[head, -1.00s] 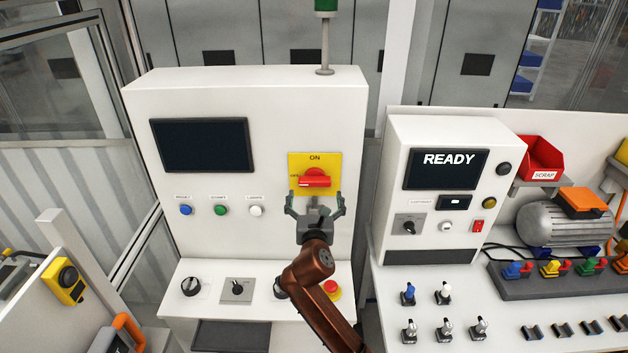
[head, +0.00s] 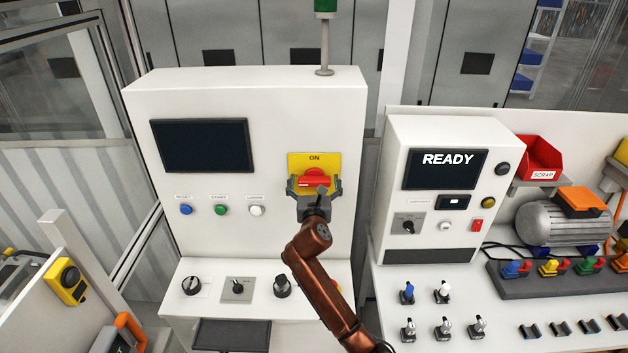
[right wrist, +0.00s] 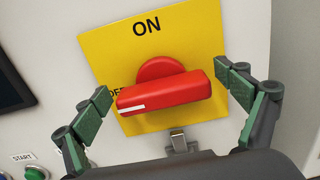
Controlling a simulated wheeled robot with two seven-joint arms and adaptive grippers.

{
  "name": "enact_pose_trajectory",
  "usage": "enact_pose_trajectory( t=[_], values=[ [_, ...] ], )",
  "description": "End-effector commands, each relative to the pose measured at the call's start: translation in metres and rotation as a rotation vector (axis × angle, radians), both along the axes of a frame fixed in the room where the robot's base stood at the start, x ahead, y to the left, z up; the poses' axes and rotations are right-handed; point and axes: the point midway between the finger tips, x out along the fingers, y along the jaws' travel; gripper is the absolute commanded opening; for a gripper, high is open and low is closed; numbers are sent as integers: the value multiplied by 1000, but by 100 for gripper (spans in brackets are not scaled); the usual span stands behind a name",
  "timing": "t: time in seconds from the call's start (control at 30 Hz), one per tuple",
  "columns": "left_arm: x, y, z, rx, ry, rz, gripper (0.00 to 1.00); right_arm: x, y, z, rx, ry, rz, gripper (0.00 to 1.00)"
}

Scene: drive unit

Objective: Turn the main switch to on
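The main switch is a red rotary handle (head: 315,177) on a yellow plate (head: 326,158) marked ON at its top. In the right wrist view the handle (right wrist: 170,92) lies nearly level. Its white mark is at the left end, by the partly hidden OFF label. My right gripper (head: 314,184) is open, with one finger at each end of the handle. In the right wrist view its green-padded fingers (right wrist: 165,100) flank the handle. The left finger is very near the marked end; I cannot tell whether it touches. My left gripper is not in view.
The panel has a dark screen (head: 200,145) and blue, green and white buttons left of the switch. Dark knobs (head: 237,287) sit on the ledge below. A READY station (head: 447,158) stands right. My right arm partly covers the ledge's right end.

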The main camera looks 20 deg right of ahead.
Motion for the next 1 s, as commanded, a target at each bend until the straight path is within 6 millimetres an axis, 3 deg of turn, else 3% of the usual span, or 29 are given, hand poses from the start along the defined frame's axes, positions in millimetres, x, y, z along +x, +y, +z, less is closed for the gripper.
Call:
enact_pose_trajectory(
  t=[0.53,1.0],
  values=[
    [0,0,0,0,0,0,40,0,0,0,0,0,0,52],
    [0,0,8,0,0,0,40,-1,-1,1,107,-30,1,51]
  ],
)
